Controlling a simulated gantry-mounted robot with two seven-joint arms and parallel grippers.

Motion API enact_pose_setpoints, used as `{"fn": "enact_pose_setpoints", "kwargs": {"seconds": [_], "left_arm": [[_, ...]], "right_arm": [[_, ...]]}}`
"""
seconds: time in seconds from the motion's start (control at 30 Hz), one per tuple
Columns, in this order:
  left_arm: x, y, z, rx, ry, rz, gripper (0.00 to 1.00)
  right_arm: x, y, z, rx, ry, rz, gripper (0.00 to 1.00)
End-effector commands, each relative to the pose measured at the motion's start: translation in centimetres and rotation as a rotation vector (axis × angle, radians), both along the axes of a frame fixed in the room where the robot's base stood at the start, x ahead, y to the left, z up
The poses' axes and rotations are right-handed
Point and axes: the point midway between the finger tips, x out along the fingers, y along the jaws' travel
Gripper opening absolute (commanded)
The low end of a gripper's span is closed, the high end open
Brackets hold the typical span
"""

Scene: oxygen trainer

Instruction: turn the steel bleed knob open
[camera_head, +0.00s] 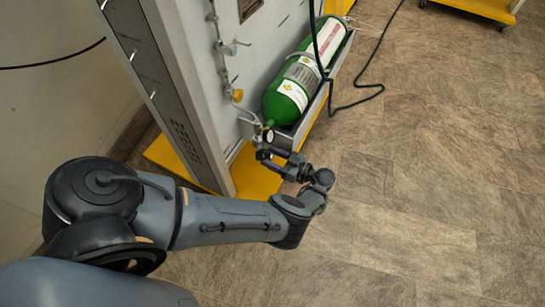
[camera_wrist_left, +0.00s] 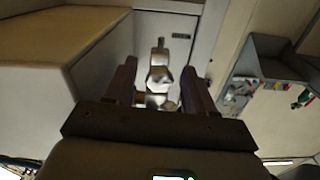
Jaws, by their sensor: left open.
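My left gripper (camera_head: 264,155) is by the lower end of the green cylinder, next to a round gauge (camera_head: 268,136). In the left wrist view my left gripper (camera_wrist_left: 159,66) is open, with one dark finger on each side of a shiny steel fitting (camera_wrist_left: 159,72). This fitting looks like the steel bleed knob, but its turn position cannot be told. Whether the fingers touch it cannot be told. In the head view the knob is too small to pick out beside the gripper. My right gripper is in neither view.
The green cylinder (camera_head: 288,93) lies in a grey tray along the pale panel (camera_head: 199,62). The tiled floor (camera_head: 430,165) at right is clear.

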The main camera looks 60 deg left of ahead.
Motion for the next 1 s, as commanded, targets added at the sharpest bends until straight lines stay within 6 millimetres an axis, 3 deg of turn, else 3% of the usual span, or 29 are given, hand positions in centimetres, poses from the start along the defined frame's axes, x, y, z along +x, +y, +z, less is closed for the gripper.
{"fn": "enact_pose_setpoints", "kwargs": {"seconds": [0.23,0.6,1.0], "left_arm": [[-0.03,0.06,0.01,0.0,0.0,0.0,0.54],[-0.02,0.03,0.01,0.0,0.0,0.0,0.0],[-0.02,0.02,0.15,0.04,-0.06,0.001,0.0]], "right_arm": [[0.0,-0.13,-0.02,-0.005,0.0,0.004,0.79],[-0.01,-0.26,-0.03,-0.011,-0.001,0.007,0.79],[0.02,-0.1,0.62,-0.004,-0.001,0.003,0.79]]}}
